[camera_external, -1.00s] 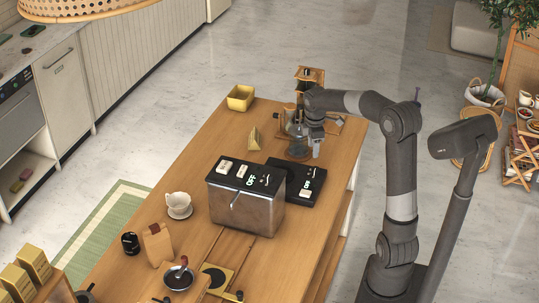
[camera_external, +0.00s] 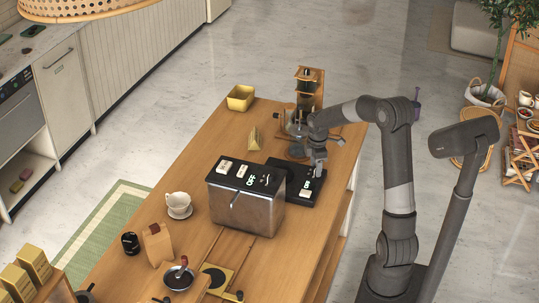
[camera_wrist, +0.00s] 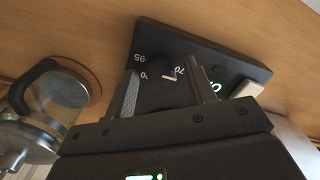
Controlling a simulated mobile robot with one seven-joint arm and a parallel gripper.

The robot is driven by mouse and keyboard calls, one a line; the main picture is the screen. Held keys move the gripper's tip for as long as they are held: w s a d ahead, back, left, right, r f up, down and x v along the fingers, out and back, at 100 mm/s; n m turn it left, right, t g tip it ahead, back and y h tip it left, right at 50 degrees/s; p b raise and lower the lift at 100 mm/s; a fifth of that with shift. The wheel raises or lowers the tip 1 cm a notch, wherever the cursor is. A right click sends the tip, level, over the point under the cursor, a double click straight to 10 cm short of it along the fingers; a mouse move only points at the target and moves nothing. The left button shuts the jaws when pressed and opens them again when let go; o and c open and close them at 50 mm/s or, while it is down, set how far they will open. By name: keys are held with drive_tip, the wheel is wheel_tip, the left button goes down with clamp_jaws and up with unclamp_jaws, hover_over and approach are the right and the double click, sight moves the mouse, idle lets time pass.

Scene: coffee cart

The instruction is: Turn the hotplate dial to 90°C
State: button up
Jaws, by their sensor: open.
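My gripper (camera_external: 318,172) is low over the hotplate's right part. In the wrist view its open fingers (camera_wrist: 163,78) stand on either side of the dial pointer, with nothing gripped. I cannot tell whether the fingertips touch the hotplate. The green display is partly hidden by the right finger.
A glass pot (camera_wrist: 50,110) with a dark handle stands close to the left of my gripper in the wrist view. The metal box (camera_external: 246,211) with switches stands in front of the hotplate. A white cup (camera_external: 178,201) and a paper bag (camera_external: 158,245) are farther left.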

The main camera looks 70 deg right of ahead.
drive_tip(key=shift+f, duration=0.15)
drive_tip(key=shift+c, duration=0.2)
drive_tip(key=c, duration=0.9)
